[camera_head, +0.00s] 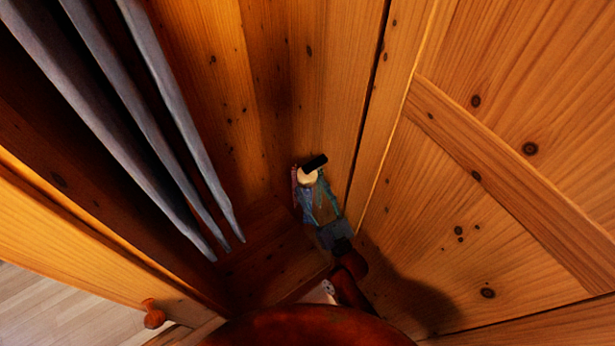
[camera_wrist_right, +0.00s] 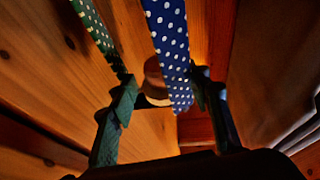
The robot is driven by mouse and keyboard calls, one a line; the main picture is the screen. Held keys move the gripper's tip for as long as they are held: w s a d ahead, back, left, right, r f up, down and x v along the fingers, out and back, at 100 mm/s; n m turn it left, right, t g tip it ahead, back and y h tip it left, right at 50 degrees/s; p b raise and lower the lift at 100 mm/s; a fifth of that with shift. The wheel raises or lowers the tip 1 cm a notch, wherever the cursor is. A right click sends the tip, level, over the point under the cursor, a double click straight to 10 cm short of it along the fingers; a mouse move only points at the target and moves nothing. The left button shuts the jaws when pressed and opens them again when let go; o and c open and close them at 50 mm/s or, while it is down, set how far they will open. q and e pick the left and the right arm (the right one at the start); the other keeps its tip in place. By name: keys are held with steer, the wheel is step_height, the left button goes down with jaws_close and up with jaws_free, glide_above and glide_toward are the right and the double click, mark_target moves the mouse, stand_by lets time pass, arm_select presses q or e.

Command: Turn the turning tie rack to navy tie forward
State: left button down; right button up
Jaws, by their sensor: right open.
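The tie rack (camera_head: 307,177) is mounted inside the wooden wardrobe, with a pale round top and a black piece on it. Several ties hang close around it, small and hard to tell apart in the head view. In the right wrist view, the navy tie (camera_wrist_right: 171,42) with white dots hangs between the fingers of my right gripper (camera_wrist_right: 165,82). A green dotted tie (camera_wrist_right: 97,35) hangs to its left, by the left finger. The fingers are apart; I cannot tell whether either touches a tie. My left gripper is out of view.
Long grey garments (camera_head: 165,85) hang at the left. A pine panel (camera_head: 500,140) with a diagonal brace closes in on the right. A round wooden knob (camera_head: 154,315) sits at the lower left. Room around the rack is narrow.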

mark_target(310, 185)
steer(key=x, duration=0.2)
steer(key=shift+w+a, duration=0.15)
steer(key=shift+w, duration=0.1)
steer(key=shift+w+a+r, duration=0.15)
steer(key=shift+w, duration=0.25)
steer(key=c, duration=0.6)
steer(key=shift+r, duration=0.1)
steer(key=c, duration=0.5)
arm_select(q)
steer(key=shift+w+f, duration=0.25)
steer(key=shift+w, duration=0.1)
arm_select(e)
steer(key=shift+a+r+y, duration=0.1)
steer(key=shift+y, duration=0.2)
steer(key=shift+c, duration=0.4)
steer(key=shift+n+g+y, duration=0.6)
steer(key=shift+y, duration=0.1)
